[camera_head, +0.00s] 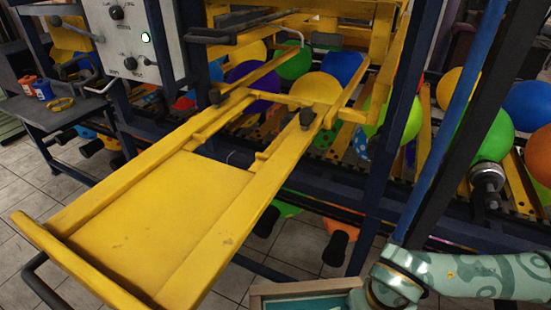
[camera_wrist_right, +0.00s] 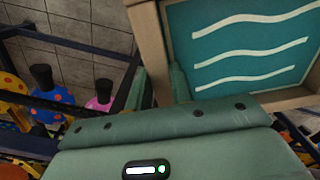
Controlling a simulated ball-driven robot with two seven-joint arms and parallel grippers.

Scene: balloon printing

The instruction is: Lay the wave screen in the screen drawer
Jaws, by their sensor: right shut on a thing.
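The wave screen (camera_wrist_right: 245,45) is a teal panel with white wavy lines in a wooden frame. In the right wrist view my right gripper (camera_wrist_right: 158,84) is shut on one side of that frame. In the head view only a corner of the wave screen (camera_head: 305,289) shows at the bottom edge, beside my right wrist; the fingers are hidden there. The screen drawer (camera_head: 160,212) is a yellow tray, pulled out toward the lower left, with raised side rails and a bare floor. The screen is apart from it, to its right. My left gripper is out of view.
A control box (camera_head: 135,42) with knobs stands above the drawer at the upper left. Dark blue posts (camera_head: 395,120) rise right of the drawer. Balloons (camera_head: 317,88) fill the machine behind. A side table (camera_head: 60,112) holds small bottles. Tiled floor shows at lower left.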

